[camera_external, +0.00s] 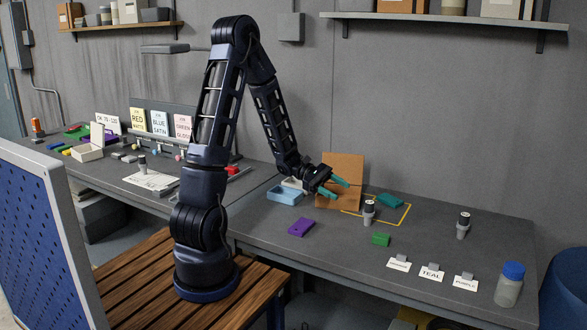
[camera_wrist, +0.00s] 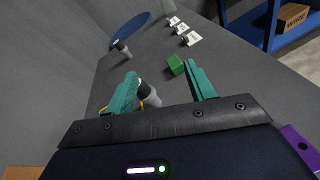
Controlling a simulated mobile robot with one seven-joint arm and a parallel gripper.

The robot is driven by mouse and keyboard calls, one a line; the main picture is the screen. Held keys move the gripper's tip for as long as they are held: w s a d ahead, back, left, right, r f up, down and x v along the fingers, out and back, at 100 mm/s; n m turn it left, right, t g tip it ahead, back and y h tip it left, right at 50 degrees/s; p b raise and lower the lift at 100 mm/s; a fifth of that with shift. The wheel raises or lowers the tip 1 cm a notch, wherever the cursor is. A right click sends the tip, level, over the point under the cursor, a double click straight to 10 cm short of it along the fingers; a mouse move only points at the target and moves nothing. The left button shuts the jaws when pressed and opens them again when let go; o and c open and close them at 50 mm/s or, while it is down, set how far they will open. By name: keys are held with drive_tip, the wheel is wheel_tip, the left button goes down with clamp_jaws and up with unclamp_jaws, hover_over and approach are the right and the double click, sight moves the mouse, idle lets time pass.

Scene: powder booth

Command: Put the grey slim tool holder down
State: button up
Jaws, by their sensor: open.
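The other holder (camera_external: 462,230) stands farther right and shows in the wrist view (camera_wrist: 123,54). I cannot tell which one the task names. My gripper (camera_external: 338,187) is open, with its teal fingers apart and nothing held between them. It is above the bench, left of the nearer holder. The fingers also show in the wrist view (camera_wrist: 161,76).
A teal block (camera_external: 391,200) lies inside the yellow outline (camera_external: 405,214). A green block (camera_external: 381,239) and purple block (camera_external: 301,227) lie nearer the front edge. Label cards (camera_external: 432,273) and a blue-capped jar (camera_external: 509,287) are front right.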

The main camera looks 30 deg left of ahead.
sight(369, 214)
drive_tip(key=w+f+n+t+h, duration=0.1)
drive_tip(key=w+f+n, duration=0.1)
drive_tip(key=w+d+f+n+t, duration=0.1)
drive_tip(key=w+f+n+t, duration=0.1)
drive_tip(key=w+f+n+t+h, duration=0.1)
drive_tip(key=w+f+n, duration=0.1)
drive_tip(key=shift+d+f+h, duration=0.2)
drive_tip(key=shift+d+h, duration=0.1)
drive_tip(key=shift+d, duration=0.05)
drive_tip(key=shift+n+t, duration=0.3)
drive_tip(key=shift+t, duration=0.1)
drive_tip(key=shift+w+d+f, duration=0.1)
drive_tip(key=shift+w+d, duration=0.1)
drive_tip(key=shift+d, duration=1.55)
drive_tip(key=shift+w+d, duration=0.15)
drive_tip(key=shift+d, duration=1.65)
drive_tip(key=shift+w+d+f, duration=0.1)
drive_tip(key=shift+w+d, duration=0.1)
drive_tip(key=shift+d, duration=1.55)
clamp_jaws()
